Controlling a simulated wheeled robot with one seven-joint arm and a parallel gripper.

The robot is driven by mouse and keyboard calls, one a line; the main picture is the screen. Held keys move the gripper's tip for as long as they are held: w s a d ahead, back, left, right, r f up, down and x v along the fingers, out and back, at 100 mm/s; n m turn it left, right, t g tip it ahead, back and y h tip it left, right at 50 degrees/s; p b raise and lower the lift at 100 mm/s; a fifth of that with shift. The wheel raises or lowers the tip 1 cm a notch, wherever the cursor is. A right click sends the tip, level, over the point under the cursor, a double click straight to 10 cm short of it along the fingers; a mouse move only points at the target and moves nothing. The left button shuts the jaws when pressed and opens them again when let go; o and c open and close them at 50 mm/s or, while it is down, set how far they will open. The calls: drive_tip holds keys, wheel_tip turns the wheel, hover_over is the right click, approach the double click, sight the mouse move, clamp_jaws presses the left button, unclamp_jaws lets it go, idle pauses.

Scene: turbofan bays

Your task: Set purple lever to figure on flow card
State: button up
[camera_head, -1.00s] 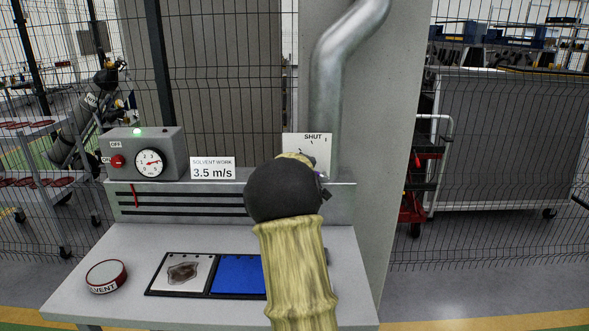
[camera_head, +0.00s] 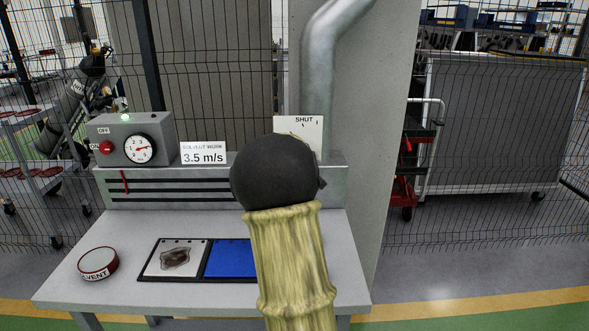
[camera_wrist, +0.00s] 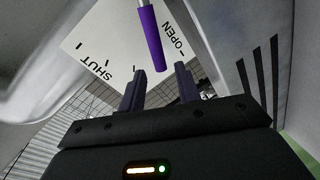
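The purple lever (camera_wrist: 151,38) shows in the wrist view in front of a white plate (camera_wrist: 100,50) marked SHUT and OPEN. My gripper (camera_wrist: 160,78) is open there, its two dark fingers apart, with the lever's free end just beyond and roughly between the fingertips; I see no contact. In the head view my arm hides the lever and most of the plate (camera_head: 309,129), whose SHUT mark shows. The flow card (camera_head: 203,153) reads "SOLVENT WORK 3.5 m/s". A round dial gauge (camera_head: 139,150) sits on a grey box at left, its red needle near 3.
A silver duct (camera_head: 318,60) rises behind the lever plate. The bench (camera_head: 200,222) holds a round solvent tin (camera_head: 98,263) and a tray with a stained sheet (camera_head: 175,258) and a blue sheet (camera_head: 228,259). A slotted back panel (camera_head: 205,187) runs behind.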

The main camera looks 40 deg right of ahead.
drive_tip(key=b+v, duration=0.1)
drive_tip(key=v, duration=1.2)
drive_tip(key=shift+w, duration=0.1)
drive_tip(key=s+a+f+m+g+y, duration=0.2)
drive_tip(key=s+a+f+g+y, duration=0.1)
drive_tip(key=a+f, duration=0.65)
drive_tip(key=s+a+f+m+g+y, duration=0.35)
drive_tip(key=a+f, duration=0.45)
drive_tip(key=a, duration=0.3)
drive_tip(key=s+a+f+g+y, duration=0.2)
drive_tip(key=s+a+f+g, duration=0.25)
drive_tip(key=s+a, duration=0.35)
wheel_tip(320, 180, up, 15)
drive_tip(key=s+m+p, duration=0.1)
drive_tip(key=p, duration=1.4)
drive_tip(key=shift+s+a+p, duration=0.2)
drive_tip(key=shift+a+p, duration=0.15)
drive_tip(key=shift+a, duration=0.05)
